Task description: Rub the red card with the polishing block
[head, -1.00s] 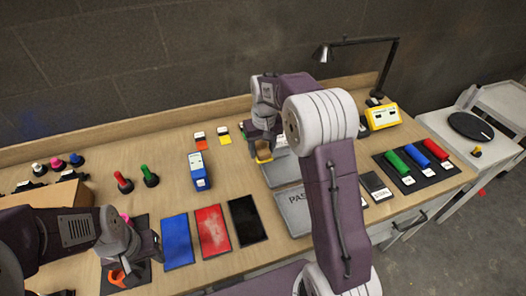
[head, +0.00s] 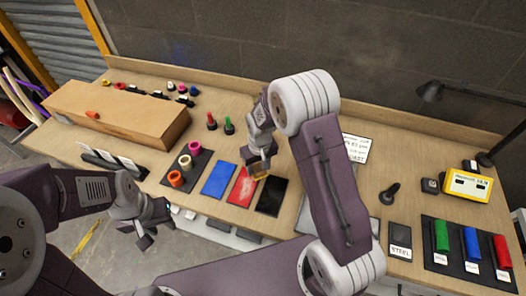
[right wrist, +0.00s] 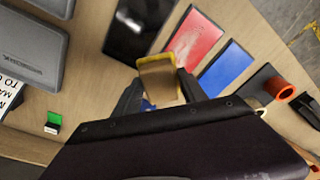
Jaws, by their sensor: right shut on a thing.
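The red card (head: 243,187) lies flat on the bench between the blue card and the black card, with pale smears on its face. It also shows in the right wrist view (right wrist: 195,40). My right gripper (head: 258,166) is shut on the polishing block, a tan block with a yellow edge (right wrist: 160,80). It holds the block near the far end of the red and black cards. Whether the block touches a card cannot be told. My left gripper (head: 150,232) is off the bench's front edge at the left, away from the cards; its jaw opening is unclear.
The blue card (head: 219,179) and black card (head: 271,197) flank the red card. Colored cylinders (head: 472,243) and a yellow device (head: 466,185) are at the right.

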